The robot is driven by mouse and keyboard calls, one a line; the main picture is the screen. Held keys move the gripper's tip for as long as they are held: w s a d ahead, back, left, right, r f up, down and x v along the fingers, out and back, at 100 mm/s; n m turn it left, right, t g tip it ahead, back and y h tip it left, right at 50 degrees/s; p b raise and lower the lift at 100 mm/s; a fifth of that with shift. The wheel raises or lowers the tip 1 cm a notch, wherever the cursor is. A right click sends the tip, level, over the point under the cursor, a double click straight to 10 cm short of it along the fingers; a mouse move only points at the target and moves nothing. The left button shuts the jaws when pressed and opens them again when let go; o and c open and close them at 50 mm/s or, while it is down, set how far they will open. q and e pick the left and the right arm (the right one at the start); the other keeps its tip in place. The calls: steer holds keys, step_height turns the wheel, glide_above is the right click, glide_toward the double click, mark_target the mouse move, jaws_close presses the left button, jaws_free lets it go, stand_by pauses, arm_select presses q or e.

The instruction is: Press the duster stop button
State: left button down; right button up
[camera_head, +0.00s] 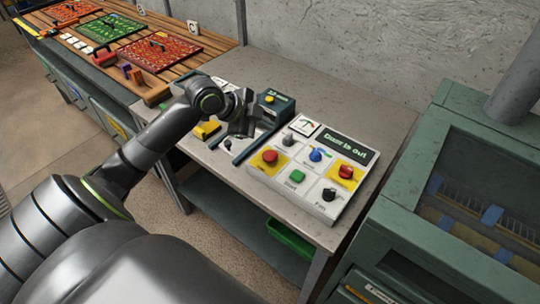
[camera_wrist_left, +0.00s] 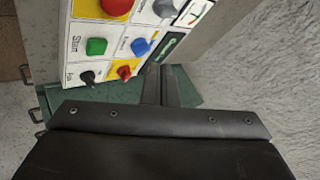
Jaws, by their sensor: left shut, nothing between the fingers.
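A white control panel (camera_head: 262,178) stands on the grey table. It has a large red button (camera_head: 269,156) on a yellow square at the left, a smaller red control (camera_head: 346,171) on yellow at the right, and a green start button (camera_head: 297,176). Which control is the duster stop I cannot read. My left gripper (camera_head: 243,125) is shut and empty, above and left of the panel in the head view, apart from its buttons. The wrist view shows the fingers (camera_wrist_left: 162,84) beside the panel's edge, with the large red button (camera_wrist_left: 116,7) at the top.
The panel also has a blue knob (camera_head: 316,154), a black knob (camera_head: 329,194) and a display (camera_head: 345,147). A dark box with a yellow button (camera_head: 269,99) stands behind my gripper. A green cabinet (camera_head: 441,170) is at the right. A concrete wall (camera_head: 370,50) rises behind the table.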

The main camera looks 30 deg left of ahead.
arm_select(q)
steer(key=b, duration=0.5)
glide_above(266, 156)
step_height(266, 156, down, 7)
steer(key=shift+w+f+b, duration=0.1)
steer(key=shift+f+b, duration=0.4)
stand_by(1.2)
steer(key=shift+f, duration=0.1)
steer(key=shift+f, duration=0.3)
